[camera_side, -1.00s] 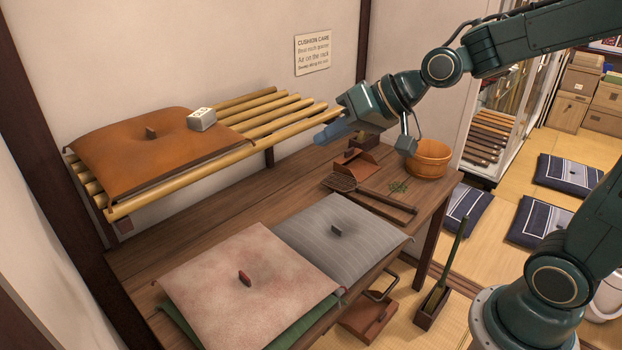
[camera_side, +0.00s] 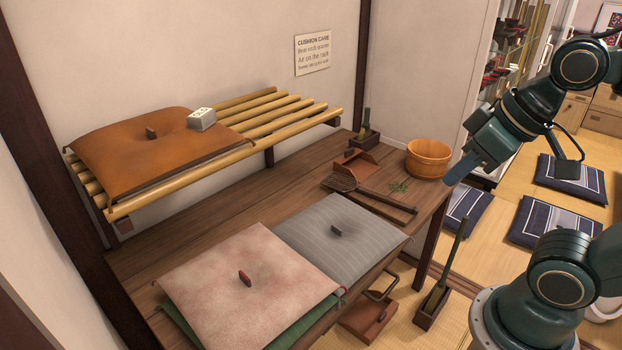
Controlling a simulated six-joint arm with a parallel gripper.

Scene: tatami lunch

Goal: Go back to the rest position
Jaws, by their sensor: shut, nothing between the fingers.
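My gripper (camera_side: 462,168) is at the right of the side view, shut and empty. It hangs in the air near the wooden tub, apart from the cushions and the rack. The orange-brown cushion (camera_side: 120,165) lies on the bamboo rack (camera_side: 285,120) at the left. A small white block with dark marks (camera_side: 201,119) rests on that cushion's right edge. On the wooden table (camera_side: 190,225), a pink cushion (camera_side: 215,285) lies on a green one (camera_side: 300,330). A grey striped cushion (camera_side: 355,245) lies beside them.
A wooden tub (camera_side: 428,158), a dustpan (camera_side: 355,166) and a beater (camera_side: 370,193) sit at the table's right end. A wooden box (camera_side: 368,316) and a tall narrow stand (camera_side: 430,305) are on the floor. Blue floor cushions (camera_side: 570,178) lie at the right.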

